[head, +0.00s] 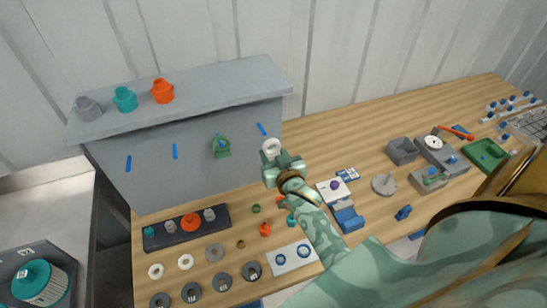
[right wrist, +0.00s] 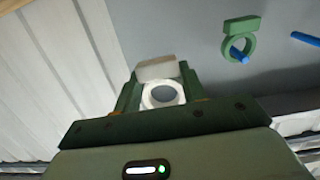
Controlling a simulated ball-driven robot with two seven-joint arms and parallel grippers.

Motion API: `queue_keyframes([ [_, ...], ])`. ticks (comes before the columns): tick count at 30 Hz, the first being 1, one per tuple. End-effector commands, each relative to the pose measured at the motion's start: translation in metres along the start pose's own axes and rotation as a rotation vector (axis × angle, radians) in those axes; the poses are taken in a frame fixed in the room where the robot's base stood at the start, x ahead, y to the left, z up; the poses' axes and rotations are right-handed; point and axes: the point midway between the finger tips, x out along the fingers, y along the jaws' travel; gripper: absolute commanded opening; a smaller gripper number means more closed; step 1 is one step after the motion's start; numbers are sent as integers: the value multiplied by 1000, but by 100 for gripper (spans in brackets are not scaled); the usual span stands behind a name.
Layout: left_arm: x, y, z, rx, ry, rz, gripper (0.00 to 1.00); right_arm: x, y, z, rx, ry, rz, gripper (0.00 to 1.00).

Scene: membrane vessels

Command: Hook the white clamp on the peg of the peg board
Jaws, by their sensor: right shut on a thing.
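My right gripper (head: 278,163) is shut on the white clamp (head: 267,144) and holds it up in front of the grey peg board (head: 200,160), near its right end. In the right wrist view the clamp's ring sits between the fingers, with its pale tab (right wrist: 158,69) beyond. A bare blue peg (head: 262,129) is just above and left of the clamp in the head view; the clamp looks apart from it. A green clamp (head: 222,152) hangs on another peg and also shows in the right wrist view (right wrist: 240,25). My left gripper is not in view.
Two more bare blue pegs (head: 175,151) are on the board's left part. Grey, teal and orange vessels (head: 162,91) stand on its top. Rings and small parts lie on the wooden table below. A grey box (head: 402,151) and a green tray (head: 487,154) are to the right.

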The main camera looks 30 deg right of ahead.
Motion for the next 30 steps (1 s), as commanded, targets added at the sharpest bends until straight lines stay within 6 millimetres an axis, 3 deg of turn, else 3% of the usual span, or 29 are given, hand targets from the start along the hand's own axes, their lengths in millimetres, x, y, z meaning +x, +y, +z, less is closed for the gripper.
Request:
queue_keyframes([
  [30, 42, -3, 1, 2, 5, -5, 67, 73, 0, -4, 1, 0, -1, 18],
])
